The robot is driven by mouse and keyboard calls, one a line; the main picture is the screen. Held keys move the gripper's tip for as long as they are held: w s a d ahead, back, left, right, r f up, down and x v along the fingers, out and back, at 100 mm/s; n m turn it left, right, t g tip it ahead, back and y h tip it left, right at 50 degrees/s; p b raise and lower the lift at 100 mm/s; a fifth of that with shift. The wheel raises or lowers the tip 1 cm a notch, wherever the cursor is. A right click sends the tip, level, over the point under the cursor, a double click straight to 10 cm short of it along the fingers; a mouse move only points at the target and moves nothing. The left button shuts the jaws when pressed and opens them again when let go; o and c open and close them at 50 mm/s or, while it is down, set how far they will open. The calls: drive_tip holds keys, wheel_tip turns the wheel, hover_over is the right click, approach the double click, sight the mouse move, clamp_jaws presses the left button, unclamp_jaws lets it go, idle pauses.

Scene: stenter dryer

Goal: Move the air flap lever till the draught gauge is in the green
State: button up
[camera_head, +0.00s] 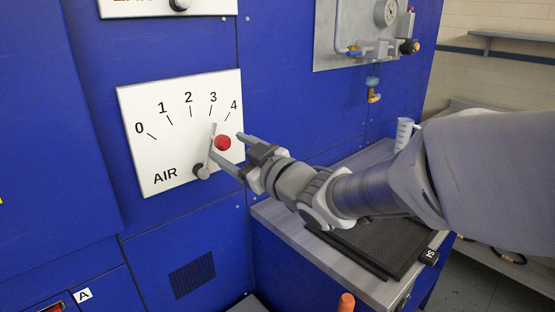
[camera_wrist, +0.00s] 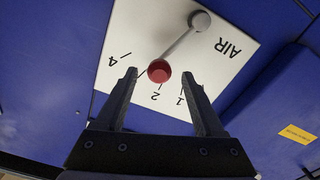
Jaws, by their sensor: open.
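The air flap lever (camera_head: 211,150) is a thin grey bar on the white AIR scale plate (camera_head: 150,125), with a dark pivot and a red knob (camera_head: 222,142). It points near the 3. My gripper (camera_head: 228,146) is open, with one finger on each side of the red knob. In the wrist view, the knob (camera_wrist: 159,70) shows between the two fingertips (camera_wrist: 160,74); I cannot tell whether either touches it. A round gauge (camera_head: 386,12) sits on a grey panel at the top; its reading is too small to tell, and I cannot tell if it is the draught gauge.
The plate is on a blue machine front (camera_head: 290,90). A grey bench (camera_head: 290,230) with a dark ribbed mat (camera_head: 375,248) lies below my arm. A white cup (camera_head: 404,133) stands behind my arm. An orange-topped item (camera_head: 346,301) is at the bottom edge.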

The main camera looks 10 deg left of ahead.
drive_tip(key=p+v, duration=0.1)
drive_tip(key=v, duration=1)
drive_tip(key=shift+p, duration=0.3)
drive_tip(key=w+d+f+m+t+h, duration=0.2)
drive_tip(key=d+m+h, duration=0.85)
drive_tip(key=d, duration=0.65)
drive_tip(key=s+d+f+m+g+h, duration=0.1)
drive_tip(key=s+d+f+g, duration=0.15)
drive_tip(key=s, duration=0.35)
drive_tip(key=s+d+f+m+g+h, duration=0.1)
drive_tip(key=s+f+g, duration=0.15)
drive_tip(key=s, duration=0.25)
drive_tip(key=s+d+f+m+g+h, duration=0.1)
drive_tip(key=s+m+g, duration=0.15)
drive_tip(key=s, duration=0.35)
wheel_tip(320, 180, up, 13)
drive_tip(key=n+p, duration=0.1)
drive_tip(key=p, duration=1.2)
drive_tip(key=shift+s+d+f+g, duration=0.1)
drive_tip(key=shift+g, duration=0.15)
drive_tip(key=shift+c, duration=0.3)
